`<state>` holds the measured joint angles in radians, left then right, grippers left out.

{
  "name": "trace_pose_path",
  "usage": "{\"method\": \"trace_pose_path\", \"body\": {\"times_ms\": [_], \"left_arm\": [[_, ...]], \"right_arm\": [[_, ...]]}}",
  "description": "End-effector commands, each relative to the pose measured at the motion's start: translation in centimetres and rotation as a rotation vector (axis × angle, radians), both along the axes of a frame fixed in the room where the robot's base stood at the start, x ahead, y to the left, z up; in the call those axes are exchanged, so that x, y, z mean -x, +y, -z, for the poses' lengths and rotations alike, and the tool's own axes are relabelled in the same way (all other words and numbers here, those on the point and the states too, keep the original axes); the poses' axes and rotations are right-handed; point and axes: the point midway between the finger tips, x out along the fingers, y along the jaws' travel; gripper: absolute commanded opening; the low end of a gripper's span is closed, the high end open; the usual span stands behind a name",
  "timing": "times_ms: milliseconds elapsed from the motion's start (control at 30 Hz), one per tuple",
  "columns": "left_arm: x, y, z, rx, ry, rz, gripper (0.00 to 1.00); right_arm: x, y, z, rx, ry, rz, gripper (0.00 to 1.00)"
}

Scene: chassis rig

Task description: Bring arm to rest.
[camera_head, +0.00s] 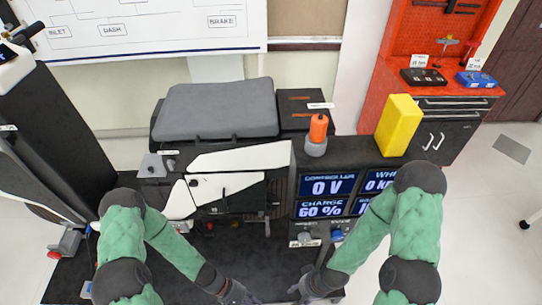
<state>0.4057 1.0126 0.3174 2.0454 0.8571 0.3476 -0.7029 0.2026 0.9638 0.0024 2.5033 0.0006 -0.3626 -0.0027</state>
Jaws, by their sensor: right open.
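My two arms with green sleeves come in from the lower left and lower right. My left gripper (238,293) is low in the picture, left of centre, over the dark base of the rig. It is dark and partly cut by the bottom edge, so its jaws are unclear. My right gripper (303,287) is just right of it, with its fingers apart. I see nothing held in it. The two grippers are apart from each other.
The chassis rig carries a grey seat pad (215,108), white panels (240,157) and a display (327,185) showing 0 V and 60 %. A red tool cabinet (455,103) is at right.

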Motion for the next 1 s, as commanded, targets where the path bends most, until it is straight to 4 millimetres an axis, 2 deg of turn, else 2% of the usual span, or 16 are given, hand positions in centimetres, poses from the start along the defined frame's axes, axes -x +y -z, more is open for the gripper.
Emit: {"method": "trace_pose_path", "body": {"times_ms": [67,133,300,500,600,1000], "left_arm": [[0.9,1.5,-0.1,-0.102,-0.036,0.086,0.46],[0.9,2.9,-0.2,-0.189,-0.090,0.143,0.46],[-0.8,4.8,-1.1,-0.336,-0.277,0.218,0.46],[-3.5,4.5,-3.0,-0.379,-0.469,0.219,0.46],[-4.1,4.2,-3.6,-0.377,-0.515,0.211,0.46],[-4.3,4.0,-3.8,-0.375,-0.529,0.210,0.46]], "right_arm": [[0.0,0.0,0.0,0.000,0.000,0.000,0.46],[0.0,0.0,0.0,0.000,0.000,0.000,0.46],[0.0,0.0,0.0,0.000,0.000,0.000,0.46],[0.0,0.0,0.0,0.000,0.000,0.000,0.46],[0.0,0.0,0.0,0.000,0.000,0.000,0.46],[0.0,0.0,0.0,0.000,0.000,0.000,0.46]]}}
